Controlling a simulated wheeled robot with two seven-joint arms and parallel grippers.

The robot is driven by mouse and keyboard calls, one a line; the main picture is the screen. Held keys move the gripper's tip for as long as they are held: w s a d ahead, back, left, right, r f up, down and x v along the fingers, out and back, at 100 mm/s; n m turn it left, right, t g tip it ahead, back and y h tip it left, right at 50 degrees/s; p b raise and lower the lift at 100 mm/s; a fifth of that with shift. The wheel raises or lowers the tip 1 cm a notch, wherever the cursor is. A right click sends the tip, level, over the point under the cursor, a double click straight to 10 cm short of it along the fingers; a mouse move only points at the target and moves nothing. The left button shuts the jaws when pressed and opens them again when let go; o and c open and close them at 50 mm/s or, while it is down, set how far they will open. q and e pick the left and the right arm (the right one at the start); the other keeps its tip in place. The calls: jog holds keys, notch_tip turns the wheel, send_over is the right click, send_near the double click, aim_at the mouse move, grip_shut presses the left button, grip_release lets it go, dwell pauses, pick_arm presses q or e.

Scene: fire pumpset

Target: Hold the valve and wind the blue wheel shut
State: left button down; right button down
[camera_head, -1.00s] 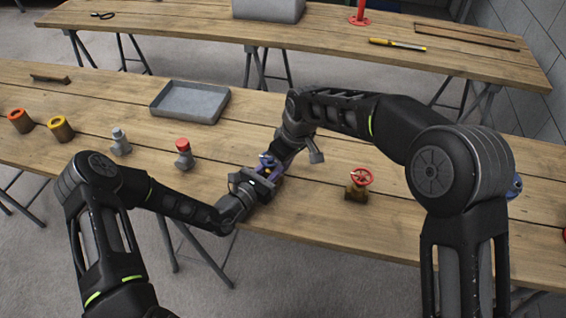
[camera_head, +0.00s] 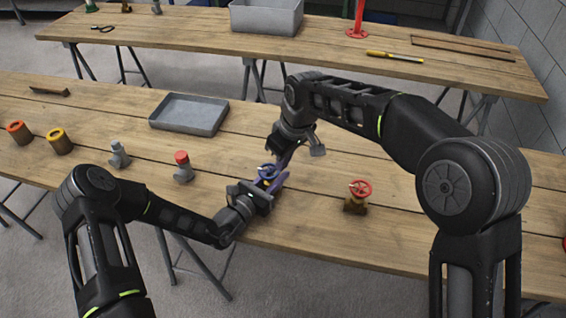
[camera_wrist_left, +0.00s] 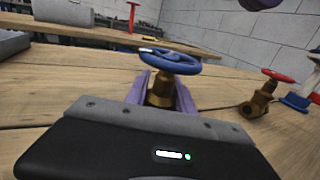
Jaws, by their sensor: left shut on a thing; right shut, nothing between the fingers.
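The valve has a blue wheel (camera_wrist_left: 170,60) on a brass body (camera_wrist_left: 160,91) and stands upright at the near edge of the front table. My left gripper (camera_head: 267,182) is shut on the valve's brass body. Its purple fingers flank the body below the wheel in the left wrist view. My right gripper (camera_head: 284,158) is shut and empty, close by the wheel in the head view. In the left wrist view the wheel's rim is clear, with nothing touching it. The gripper partly hides the valve in the head view.
A red-wheeled valve (camera_head: 357,196) stands to the right. A red-capped fitting (camera_head: 183,167), a grey fitting (camera_head: 119,154) and yellow (camera_head: 60,141) and orange (camera_head: 18,132) rings are on the left. A grey tray (camera_head: 189,114) lies behind.

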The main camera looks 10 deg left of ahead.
pick_arm(q)
jog(key=c, duration=1)
grip_release()
jog(key=shift+s+a, duration=0.1)
jog(key=v, duration=1.1)
jog(key=shift+s+a, duration=0.2)
jog(key=shift+s, duration=0.15)
